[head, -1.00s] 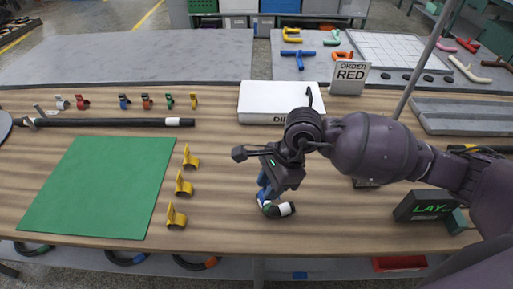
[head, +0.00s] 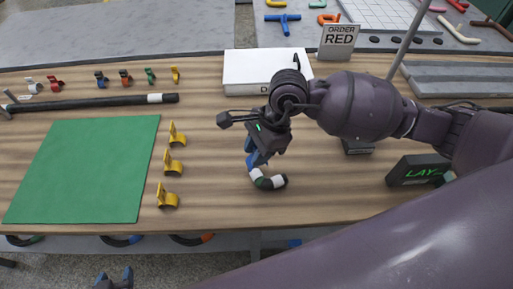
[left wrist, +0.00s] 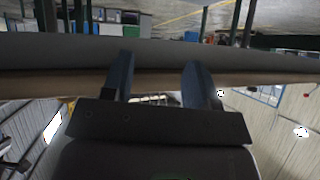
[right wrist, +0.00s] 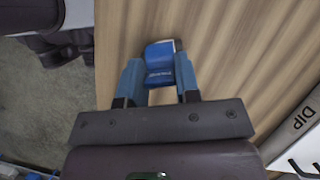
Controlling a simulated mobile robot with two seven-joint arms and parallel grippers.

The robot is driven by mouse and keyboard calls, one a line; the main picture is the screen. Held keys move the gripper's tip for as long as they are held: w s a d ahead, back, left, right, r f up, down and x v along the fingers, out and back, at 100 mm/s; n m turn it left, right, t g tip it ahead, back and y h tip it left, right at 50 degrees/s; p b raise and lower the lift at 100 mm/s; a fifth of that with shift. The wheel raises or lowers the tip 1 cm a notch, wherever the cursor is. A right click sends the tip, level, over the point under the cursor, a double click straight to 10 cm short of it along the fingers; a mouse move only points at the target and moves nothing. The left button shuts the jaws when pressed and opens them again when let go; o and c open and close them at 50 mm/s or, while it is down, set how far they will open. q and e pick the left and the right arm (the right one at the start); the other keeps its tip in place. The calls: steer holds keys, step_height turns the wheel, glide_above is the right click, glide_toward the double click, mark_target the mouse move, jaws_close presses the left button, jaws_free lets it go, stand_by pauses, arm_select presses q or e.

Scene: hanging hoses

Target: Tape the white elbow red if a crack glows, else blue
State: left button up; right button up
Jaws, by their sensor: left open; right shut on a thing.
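My right gripper (head: 262,150) points down over the table's front middle. It is shut on a blue piece with a small pale label (right wrist: 159,64), seen between its fingers in the right wrist view. Just below the gripper in the head view is a short curved elbow piece (head: 279,181) with white and dark bands. I cannot tell whether it is joined to the blue piece or touches the table. No glowing crack shows on it. My left gripper (head: 115,280) is open and empty, low in front of the table. It also shows in the left wrist view (left wrist: 160,78).
A sign (head: 340,41) reads ORDER RED. A white DIP box (head: 250,68) stands behind the right gripper. A green mat (head: 85,170), yellow clips (head: 173,162), a dark hose (head: 95,103) and several coloured clips lie left. A dark box (head: 416,170) shows LAY in green.

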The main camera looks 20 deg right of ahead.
mark_target(257, 173)
steer(key=shift+f, duration=0.55)
steer(key=shift+f+b, duration=0.75)
steer(key=shift+f, duration=0.2)
arm_select(q)
steer(key=shift+w+d+f, duration=0.15)
steer(key=shift+w+f, duration=0.1)
steer(key=shift+f, duration=0.25)
arm_select(e)
steer(key=shift+f, duration=0.15)
arm_select(q)
steer(key=shift+r, duration=0.1)
steer(key=shift+s+f, duration=0.1)
steer(key=shift+f, duration=0.2)
arm_select(e)
steer(key=shift+f, duration=0.1)
arm_select(q)
steer(key=shift+s+f+g+b, duration=0.15)
steer(key=shift+s+f+b, duration=0.1)
steer(key=shift+f+b, duration=0.4)
steer(key=shift+s+f+g+b, duration=0.2)
steer(key=shift+f+b, duration=0.25)
steer(key=shift+f, duration=0.3)
arm_select(e)
steer(key=shift+f, duration=1.85)
